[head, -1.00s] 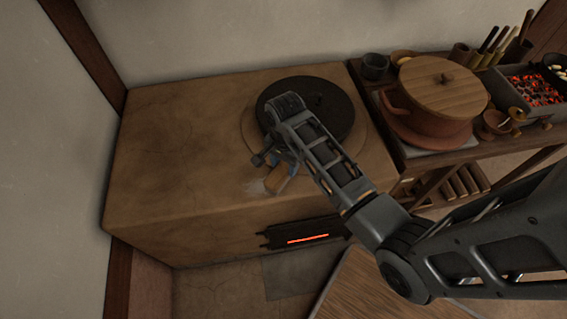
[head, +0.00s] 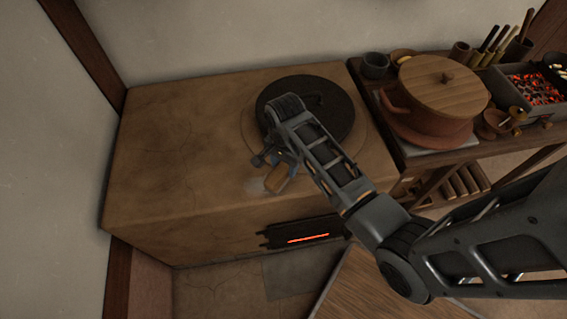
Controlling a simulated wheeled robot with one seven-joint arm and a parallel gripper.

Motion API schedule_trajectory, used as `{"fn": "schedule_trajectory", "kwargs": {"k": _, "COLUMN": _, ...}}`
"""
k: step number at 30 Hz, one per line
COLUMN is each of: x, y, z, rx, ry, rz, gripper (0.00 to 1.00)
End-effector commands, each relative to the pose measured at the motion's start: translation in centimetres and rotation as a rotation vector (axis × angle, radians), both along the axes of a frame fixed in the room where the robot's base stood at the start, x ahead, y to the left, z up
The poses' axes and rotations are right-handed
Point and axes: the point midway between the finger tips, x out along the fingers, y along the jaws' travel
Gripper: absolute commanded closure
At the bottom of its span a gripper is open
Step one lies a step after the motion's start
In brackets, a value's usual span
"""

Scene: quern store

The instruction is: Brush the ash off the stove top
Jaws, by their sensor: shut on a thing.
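The stove (head: 170,150) is a large tan clay block against the wall, with a round black plate (head: 335,115) set in its top. A faint pale patch of ash (head: 255,187) lies near the stove's front edge. My gripper (head: 280,166) is low over the stove top, in front of the black plate, and is shut on a brush. My arm hides part of the plate and most of the gripper.
A wooden side table (head: 425,157) at the right holds a lidded clay pot (head: 435,110), small cups, utensils and a tray of glowing coals (head: 540,90). A glowing fire slot (head: 308,238) is in the stove's front. The stove top's left side is clear.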

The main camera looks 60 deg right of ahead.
Motion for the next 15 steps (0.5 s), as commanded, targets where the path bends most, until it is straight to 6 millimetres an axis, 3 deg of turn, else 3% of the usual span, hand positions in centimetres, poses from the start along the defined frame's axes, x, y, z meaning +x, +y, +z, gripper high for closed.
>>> {"fn": "schedule_trajectory", "kwargs": {"k": 15, "x": 1.6, "y": 1.5, "z": 0.1, "rx": -0.001, "ry": -0.001, "rz": 0.002, "gripper": 0.74}}
